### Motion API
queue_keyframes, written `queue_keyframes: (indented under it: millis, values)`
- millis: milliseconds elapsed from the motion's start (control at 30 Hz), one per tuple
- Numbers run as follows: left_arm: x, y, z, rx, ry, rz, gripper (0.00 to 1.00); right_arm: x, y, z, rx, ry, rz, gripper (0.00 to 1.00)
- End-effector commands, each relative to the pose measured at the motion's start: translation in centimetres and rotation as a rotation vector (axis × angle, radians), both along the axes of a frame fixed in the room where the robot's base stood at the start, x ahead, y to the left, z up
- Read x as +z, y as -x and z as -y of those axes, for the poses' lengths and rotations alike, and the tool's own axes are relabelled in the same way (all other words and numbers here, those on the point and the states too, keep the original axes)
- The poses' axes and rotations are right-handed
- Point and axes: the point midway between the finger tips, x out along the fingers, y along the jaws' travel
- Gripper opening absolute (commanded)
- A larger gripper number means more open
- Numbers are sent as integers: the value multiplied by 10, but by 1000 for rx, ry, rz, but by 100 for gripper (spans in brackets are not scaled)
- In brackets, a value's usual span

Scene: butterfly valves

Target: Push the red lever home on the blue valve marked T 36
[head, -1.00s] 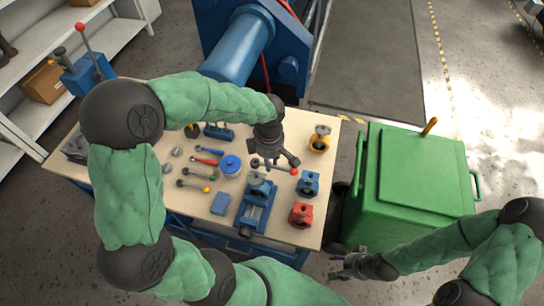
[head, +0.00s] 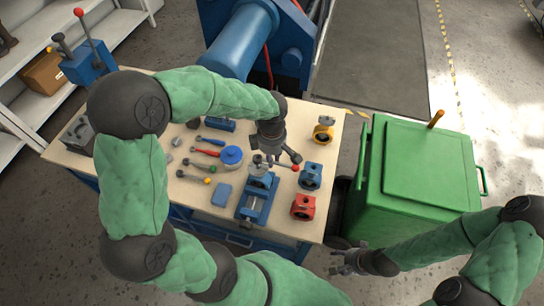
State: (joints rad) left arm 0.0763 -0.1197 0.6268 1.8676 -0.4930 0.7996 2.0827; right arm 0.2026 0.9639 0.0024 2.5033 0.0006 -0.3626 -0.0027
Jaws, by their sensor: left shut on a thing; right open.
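My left gripper (head: 277,161) is shut on a dark-shafted lever with a red ball end (head: 295,168), above the table. The lever lies roughly level, its red end to the right; the fingers hide part of it. A blue valve (head: 311,176) stands just right of the red end, apart from it as seen here. I cannot read a T 36 mark. A blue vise (head: 254,206) holds a greyish-blue part (head: 263,181) below the gripper. My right gripper (head: 347,262) is open and empty near the green bin's lower left.
The workbench (head: 190,196) also bears a yellow valve (head: 323,129), a red valve (head: 303,207), a blue-lidded pot (head: 231,156), a red-handled lever (head: 205,152) and several other levers. A green bin (head: 425,165) stands to the right.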

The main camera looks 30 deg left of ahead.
Motion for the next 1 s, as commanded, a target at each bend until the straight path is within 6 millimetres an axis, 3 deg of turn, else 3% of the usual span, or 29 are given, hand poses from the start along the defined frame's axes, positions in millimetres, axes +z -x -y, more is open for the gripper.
queue_keyframes:
  millis: [1000]
  values:
    - [-3,0,0,0,0,1,0,-7,0,0,0,0,0,57]
